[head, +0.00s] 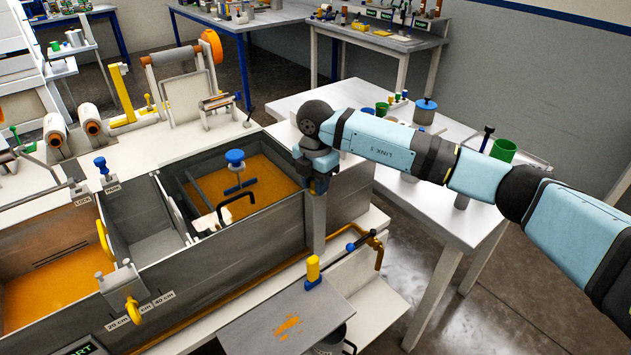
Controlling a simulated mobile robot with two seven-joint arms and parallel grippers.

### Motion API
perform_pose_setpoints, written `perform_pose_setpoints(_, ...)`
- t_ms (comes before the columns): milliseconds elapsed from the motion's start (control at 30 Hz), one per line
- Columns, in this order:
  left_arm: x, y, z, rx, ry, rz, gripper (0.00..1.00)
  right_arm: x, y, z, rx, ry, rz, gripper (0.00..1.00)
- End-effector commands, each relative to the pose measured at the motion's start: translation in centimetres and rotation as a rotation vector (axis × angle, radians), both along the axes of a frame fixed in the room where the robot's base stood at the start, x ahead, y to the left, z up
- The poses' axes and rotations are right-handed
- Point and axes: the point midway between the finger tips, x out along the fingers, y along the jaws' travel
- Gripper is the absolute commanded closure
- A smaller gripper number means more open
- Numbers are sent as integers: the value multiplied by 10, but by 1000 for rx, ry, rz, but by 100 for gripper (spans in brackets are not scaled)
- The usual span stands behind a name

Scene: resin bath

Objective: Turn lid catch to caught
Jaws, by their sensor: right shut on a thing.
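My right arm comes in from the right, and my right gripper (318,184) points down at the right corner of the grey resin bath (313,225). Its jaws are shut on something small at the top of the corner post. The gripper hides most of that thing, so I cannot tell its shape or which way it is turned. I cannot make out the lid catch clearly; it may be what the jaws hold. My left gripper is not in view.
The bath holds orange resin (268,176), with a blue knob (235,158) and a black handle (238,203) near my gripper. A white table (455,215) lies under my right arm.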

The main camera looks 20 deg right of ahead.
Motion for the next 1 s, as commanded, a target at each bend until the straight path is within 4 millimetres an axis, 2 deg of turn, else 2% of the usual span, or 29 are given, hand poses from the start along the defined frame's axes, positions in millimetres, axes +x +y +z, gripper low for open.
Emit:
perform_pose_setpoints(200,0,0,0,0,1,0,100,1,0,1,0,-2,-59,94)
perform_pose_setpoints(700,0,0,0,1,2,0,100,1,-1,1,0,-4,-74,94)
perform_pose_setpoints(733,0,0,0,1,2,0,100,1,-1,1,0,-4,-74,63)
perform_pose_setpoints(800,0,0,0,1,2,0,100,1,-1,1,0,-4,-73,47)
perform_pose_setpoints(833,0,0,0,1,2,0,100,1,0,1,-1,-3,-73,45)
perform_pose_setpoints(1000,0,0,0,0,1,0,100,1,0,1,0,-1,-72,45)
